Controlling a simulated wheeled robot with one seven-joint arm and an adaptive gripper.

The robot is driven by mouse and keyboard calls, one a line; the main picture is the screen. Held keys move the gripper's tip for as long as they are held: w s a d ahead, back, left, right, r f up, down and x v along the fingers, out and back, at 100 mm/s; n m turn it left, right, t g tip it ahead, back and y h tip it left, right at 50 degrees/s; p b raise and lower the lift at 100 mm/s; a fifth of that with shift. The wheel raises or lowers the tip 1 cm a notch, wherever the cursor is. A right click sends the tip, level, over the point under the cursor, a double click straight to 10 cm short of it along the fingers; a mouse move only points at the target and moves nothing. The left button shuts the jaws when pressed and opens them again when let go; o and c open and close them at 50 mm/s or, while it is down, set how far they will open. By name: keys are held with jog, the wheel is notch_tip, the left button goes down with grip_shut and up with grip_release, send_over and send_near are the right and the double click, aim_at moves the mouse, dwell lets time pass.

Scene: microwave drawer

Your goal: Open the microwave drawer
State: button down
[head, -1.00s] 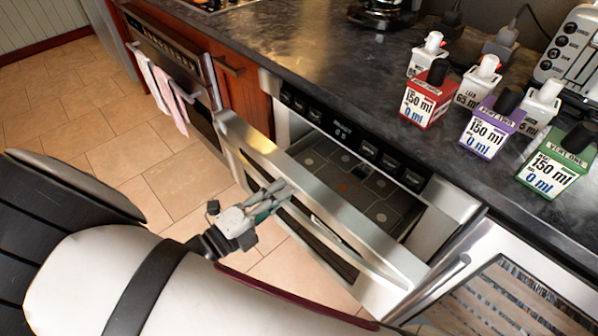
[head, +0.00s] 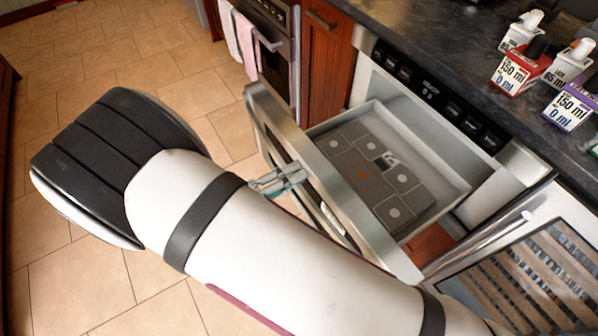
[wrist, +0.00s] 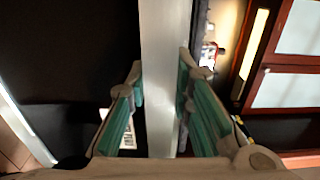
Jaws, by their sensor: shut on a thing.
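The microwave drawer (head: 345,207) is pulled well out from its housing under the counter. Its inside floor (head: 375,185), grey with pale dots, is in plain view in the head view. My gripper (head: 290,180) is at the drawer's front panel, near the middle of its outer side; my arm hides part of it. The exact finger contact is hard to see.
Bottles with volume labels, one of them red (head: 517,70), stand on the dark counter (head: 440,40). An oven with towels (head: 243,40) is at the upper left. A glass-fronted cooler (head: 530,265) is at the lower right. The tiled floor (head: 60,110) at left is clear.

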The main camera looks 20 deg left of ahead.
jog(key=shift+s+a, duration=0.2)
jog(key=c, duration=1.4)
grip_release()
jog(key=v, duration=1.2)
jog(key=shift+w, duration=0.1)
